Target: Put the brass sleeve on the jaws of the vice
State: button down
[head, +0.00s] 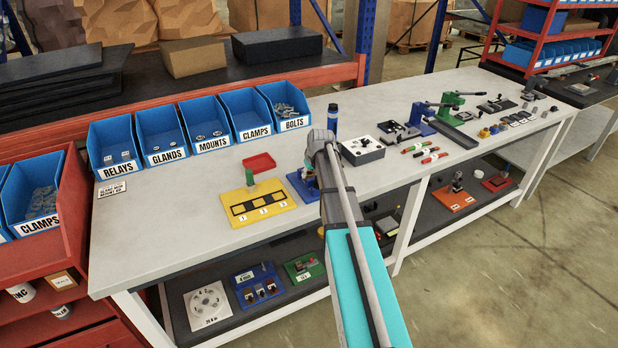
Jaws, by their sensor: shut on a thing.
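My gripper (309,178) is small in view and mostly hidden by my own wrist and forearm. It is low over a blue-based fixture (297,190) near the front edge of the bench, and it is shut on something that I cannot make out. I cannot pick out the brass sleeve for certain. A grey device with a dark handle (399,133) on the bench to the right may be the vice, but I cannot tell from its shape. The contact between my gripper and the blue-based fixture is hidden.
Labelled blue bins (163,157) line the back.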

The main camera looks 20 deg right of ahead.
jog(key=shift+f, duration=0.1)
dwell(0.3)
jog(key=shift+c, duration=1.3)
grip_release()
jog(key=p+v, duration=1.1)
jog(key=v, duration=0.1)
jog(key=s+a+f+g, duration=0.1)
jog(key=s+a+g, duration=0.3)
jog(key=s+a, duration=1.7)
jog(key=a, duration=0.2)
jog(key=shift+s+a+g, duration=0.15)
jog(key=shift+a+g, duration=0.15)
